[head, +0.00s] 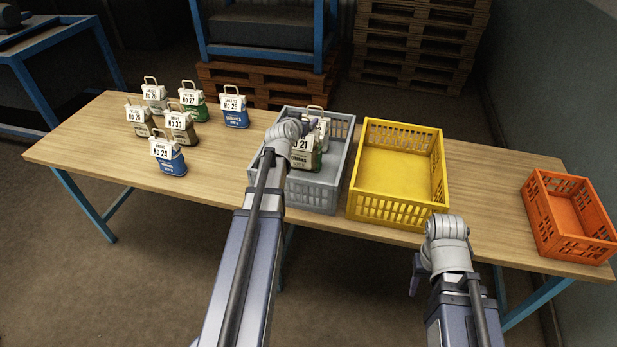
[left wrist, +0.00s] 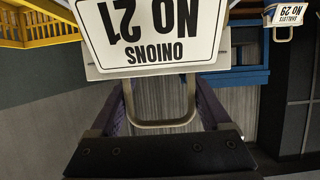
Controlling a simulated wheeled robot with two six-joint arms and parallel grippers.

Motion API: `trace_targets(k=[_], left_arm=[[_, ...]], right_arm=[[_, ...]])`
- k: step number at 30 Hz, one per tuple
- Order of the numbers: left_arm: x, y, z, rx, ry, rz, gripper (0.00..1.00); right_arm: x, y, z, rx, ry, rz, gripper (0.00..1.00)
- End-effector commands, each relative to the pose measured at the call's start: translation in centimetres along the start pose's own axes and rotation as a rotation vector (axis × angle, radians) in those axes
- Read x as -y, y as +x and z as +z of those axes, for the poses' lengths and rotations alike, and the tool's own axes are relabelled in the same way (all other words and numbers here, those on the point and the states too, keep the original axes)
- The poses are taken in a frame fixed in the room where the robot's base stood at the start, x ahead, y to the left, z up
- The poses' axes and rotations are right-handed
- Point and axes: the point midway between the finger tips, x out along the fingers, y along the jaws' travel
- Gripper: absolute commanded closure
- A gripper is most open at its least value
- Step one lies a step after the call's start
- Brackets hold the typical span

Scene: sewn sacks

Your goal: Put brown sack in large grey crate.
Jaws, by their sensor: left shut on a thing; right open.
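The brown sack (head: 301,161), labelled No 21 onions, hangs upright by its handle from my left gripper (head: 301,129). In the left wrist view its white label (left wrist: 155,32) and metal handle loop show, with the dark fingers (left wrist: 162,112) at the handle. In the head view the sack appears over or inside the large grey crate (head: 339,178); I cannot tell whether it touches the floor of it. Another pale sack (head: 318,114) shows partly behind it at the crate's back. My right gripper (head: 416,275) is open and empty in front of the table, its fingers partly hidden.
A yellow crate (head: 440,170) stands just right of the grey one, and an orange crate (head: 538,215) at the table's right end. Several labelled sacks, including a blue one (head: 171,163), stand at the left. Bare wood (head: 215,165) lies between them and the grey crate.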

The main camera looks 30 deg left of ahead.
Motion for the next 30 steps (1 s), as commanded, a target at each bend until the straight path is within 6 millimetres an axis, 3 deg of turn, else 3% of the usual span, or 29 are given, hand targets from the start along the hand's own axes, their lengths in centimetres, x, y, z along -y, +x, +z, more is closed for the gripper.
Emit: trace_targets(k=[4, 12, 17, 23, 30], left_arm=[[0.0, 0.3, 0.9, -0.002, 0.0, -0.001, 1.0], [0.6, -2.2, 0.2, -0.001, -0.001, -0.004, 1.0], [0.6, -2.1, 0.5, -0.001, -0.002, -0.004, 1.0], [0.6, -1.4, 2.1, -0.001, -0.002, -0.004, 1.0], [0.6, 0.0, 5.5, -0.001, -0.002, -0.004, 1.0]], right_arm=[[0.1, 0.9, -0.1, 0.0, -0.001, 0.0, 0.5], [-0.1, -0.7, 0.0, 0.0, -0.001, 0.0, 0.5], [0.0, -0.4, 0.0, 0.0, 0.0, 0.0, 0.5], [0.1, 1.4, -0.1, 0.0, 0.0, 0.0, 0.5], [0.5, 5.1, -0.3, 0.0, 0.0, 0.0, 0.5]])
